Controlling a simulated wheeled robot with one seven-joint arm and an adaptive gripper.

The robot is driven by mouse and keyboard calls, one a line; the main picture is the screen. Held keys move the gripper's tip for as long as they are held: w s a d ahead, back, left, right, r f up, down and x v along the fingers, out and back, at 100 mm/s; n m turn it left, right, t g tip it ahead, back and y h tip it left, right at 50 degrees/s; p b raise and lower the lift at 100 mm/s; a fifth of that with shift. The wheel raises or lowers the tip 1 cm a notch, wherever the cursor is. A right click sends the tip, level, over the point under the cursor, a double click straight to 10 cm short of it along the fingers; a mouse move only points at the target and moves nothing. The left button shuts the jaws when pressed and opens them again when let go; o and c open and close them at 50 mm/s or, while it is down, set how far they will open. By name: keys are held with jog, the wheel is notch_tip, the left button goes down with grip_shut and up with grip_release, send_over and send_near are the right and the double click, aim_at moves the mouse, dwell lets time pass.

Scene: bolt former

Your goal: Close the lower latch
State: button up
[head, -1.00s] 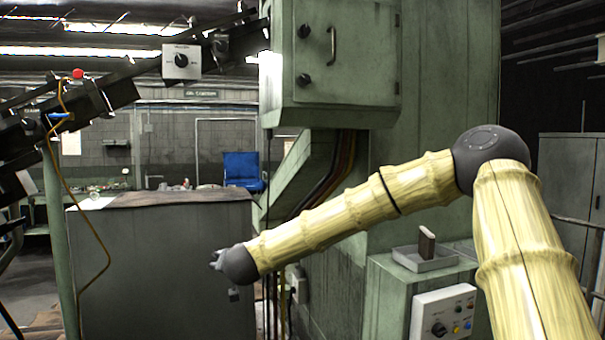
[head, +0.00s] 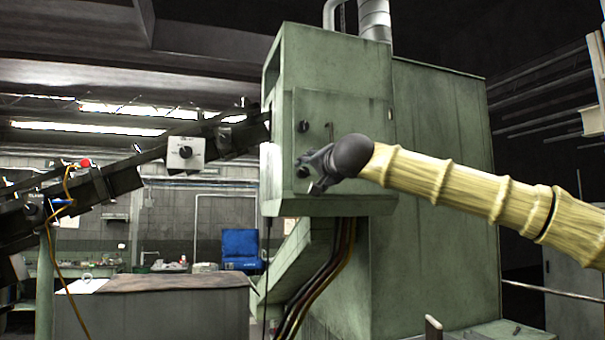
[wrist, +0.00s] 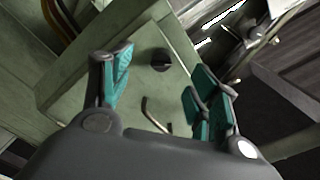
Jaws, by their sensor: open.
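The green cabinet door (head: 345,120) has two dark round latches on its left side. The upper latch (head: 303,126) is clear of my gripper. The lower latch (head: 302,173) is partly behind my gripper's fingers in the head view. In the wrist view, a dark latch knob (wrist: 160,61), apparently the lower one, lies between and beyond the fingers. My gripper (head: 308,173) is open and empty in front of the door's lower left; it also shows in the wrist view (wrist: 160,80). I cannot tell whether it touches the knob. The door looks shut.
A bent door handle (wrist: 155,115) stands out near the gripper. Dark hoses (head: 325,275) hang below the cabinet. A conveyor with a control box (head: 185,153) slopes in from the left. A grey bench (head: 155,310) stands lower left.

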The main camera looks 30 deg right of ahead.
aim_at(306, 172)
jog(key=x, duration=0.5)
jog(key=r+p+x, duration=0.1)
jog(key=x, duration=0.2)
jog(key=shift+w+d, duration=0.1)
jog(key=shift+d, duration=0.2)
jog(key=shift+f+m+b, duration=0.2)
jog(key=shift+m+b, duration=0.1)
jog(key=shift+b, duration=0.4)
jog(key=shift+s+m+b, duration=0.2)
jog(key=shift+m+b, duration=0.8)
jog(key=shift+b, duration=0.25)
jog(key=shift+m+b, duration=0.6)
jog(key=shift+b, duration=0.4)
jog(key=shift+w+r+m, duration=0.1)
jog(key=shift+r+m, duration=0.1)
jog(key=shift+m, duration=0.3)
jog(key=shift+r+m+b, duration=0.1)
jog(key=shift+m+b, duration=0.35)
jog(key=shift+m, duration=0.85)
